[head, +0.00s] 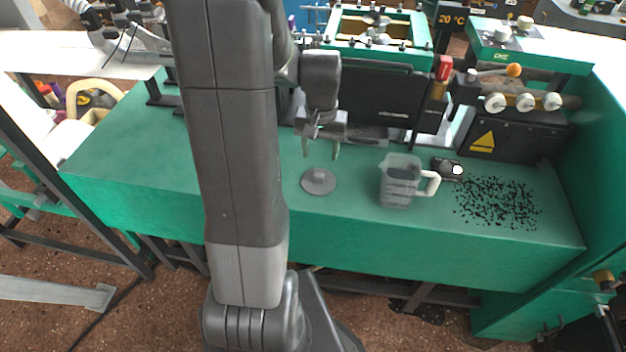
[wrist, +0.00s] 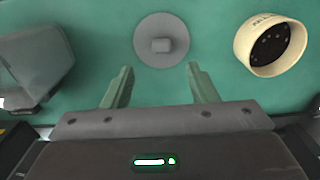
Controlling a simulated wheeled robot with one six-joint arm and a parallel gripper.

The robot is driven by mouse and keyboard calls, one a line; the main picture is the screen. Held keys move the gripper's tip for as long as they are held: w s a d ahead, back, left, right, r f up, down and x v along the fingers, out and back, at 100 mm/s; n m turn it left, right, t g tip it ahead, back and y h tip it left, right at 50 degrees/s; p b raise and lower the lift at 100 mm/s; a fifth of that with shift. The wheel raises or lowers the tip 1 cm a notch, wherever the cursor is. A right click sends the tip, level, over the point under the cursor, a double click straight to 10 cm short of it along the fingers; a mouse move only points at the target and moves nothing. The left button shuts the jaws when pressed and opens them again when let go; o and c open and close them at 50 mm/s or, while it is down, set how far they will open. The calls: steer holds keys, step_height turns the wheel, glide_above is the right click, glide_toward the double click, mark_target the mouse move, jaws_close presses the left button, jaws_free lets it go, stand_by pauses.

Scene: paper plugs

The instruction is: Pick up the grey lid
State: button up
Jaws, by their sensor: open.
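The grey lid (head: 318,183) is a flat round disc with a small knob, lying on the green bench. In the wrist view the lid (wrist: 144,40) is just beyond the fingertips, centred between them, with its raised block-shaped knob in the middle. My gripper (head: 321,154) hangs above the bench, a little behind the lid. In the wrist view my gripper (wrist: 161,72) has its two green fingers spread wide, with nothing between them.
A clear measuring jug (head: 397,183) stands right of the lid; black bits (head: 497,202) are scattered beyond it. A dark object (head: 443,168) lies behind the jug. A cream cup (wrist: 246,48) with dark contents shows in the wrist view. Machinery (head: 375,100) lines the back.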

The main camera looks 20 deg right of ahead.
mark_target(319, 175)
steer(key=shift+w+a+f, duration=0.1)
steer(key=shift+f, duration=4.3)
steer(key=c, duration=1)
